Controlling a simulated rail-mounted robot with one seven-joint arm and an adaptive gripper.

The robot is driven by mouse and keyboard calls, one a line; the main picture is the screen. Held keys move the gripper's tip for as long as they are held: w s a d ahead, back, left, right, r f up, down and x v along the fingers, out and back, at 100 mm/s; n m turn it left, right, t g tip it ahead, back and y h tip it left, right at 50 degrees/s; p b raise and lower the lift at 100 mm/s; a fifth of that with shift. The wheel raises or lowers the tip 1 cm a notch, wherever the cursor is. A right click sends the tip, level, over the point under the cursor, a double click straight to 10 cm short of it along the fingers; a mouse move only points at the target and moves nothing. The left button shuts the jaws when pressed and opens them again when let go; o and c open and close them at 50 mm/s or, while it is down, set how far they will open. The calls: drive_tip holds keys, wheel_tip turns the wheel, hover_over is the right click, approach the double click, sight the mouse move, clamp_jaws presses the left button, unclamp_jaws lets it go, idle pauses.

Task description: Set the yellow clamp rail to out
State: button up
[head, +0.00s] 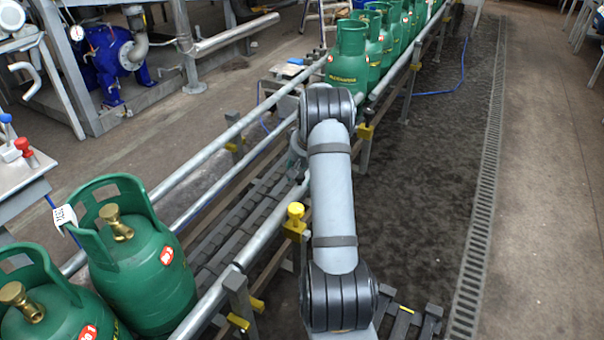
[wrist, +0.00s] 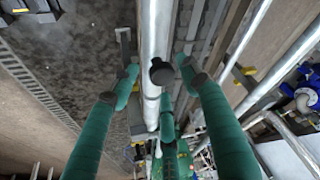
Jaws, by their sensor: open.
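A silver guide rail (head: 265,232) runs along the conveyor and carries yellow clamps. One clamp with a raised yellow knob (head: 295,212) is beside my arm in the head view; another yellow clamp (head: 364,131) is farther along. In the head view my arm hides most of the gripper.
Two green gas cylinders (head: 137,260) stand at the near left of the conveyor. Several more (head: 347,58) stand in a row at the far end. The conveyor chain (head: 228,225) between them is empty. A blue pump (head: 108,55) is at the back left. The floor on the right is clear.

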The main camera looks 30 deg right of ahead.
drive_tip(key=v, duration=1.2)
drive_tip(key=x, duration=1.2)
drive_tip(key=shift+f, duration=0.15)
drive_tip(key=shift+w+a, duration=0.3)
drive_tip(key=shift+w, duration=0.1)
drive_tip(key=shift+w+p, duration=0.1)
drive_tip(key=shift+p, duration=0.2)
